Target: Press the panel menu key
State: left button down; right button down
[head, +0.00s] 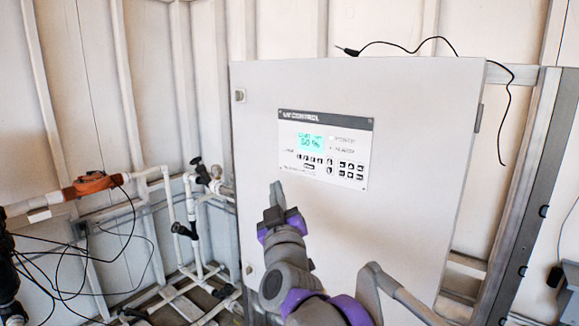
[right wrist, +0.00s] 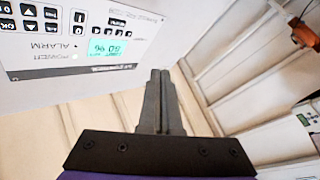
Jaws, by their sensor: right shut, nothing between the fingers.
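The UV control panel (head: 325,147) is a light plate with a dark title strip, a lit green display (head: 311,143) and rows of small dark keys (head: 345,170). It is set in the front of a large pale cabinet. The key labels are too small to read in the head view. In the right wrist view the panel (right wrist: 85,45) shows upside down at the upper left, with its display (right wrist: 104,48). My left gripper is not in view.
The cabinet door (head: 420,110) is broad and flat around the panel. White pipes (head: 165,200) with valves and an orange fitting (head: 92,184) stand at the left. A black cable (head: 400,45) hangs over the cabinet top. A metal frame (head: 530,180) stands at the right.

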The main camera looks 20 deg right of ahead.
aim_at(309, 166)
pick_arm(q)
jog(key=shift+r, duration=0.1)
pick_arm(e)
jog(key=shift+w+d+r+h, duration=0.1)
jog(key=shift+d+r+h, duration=0.05)
jog(key=shift+r+h, duration=0.35)
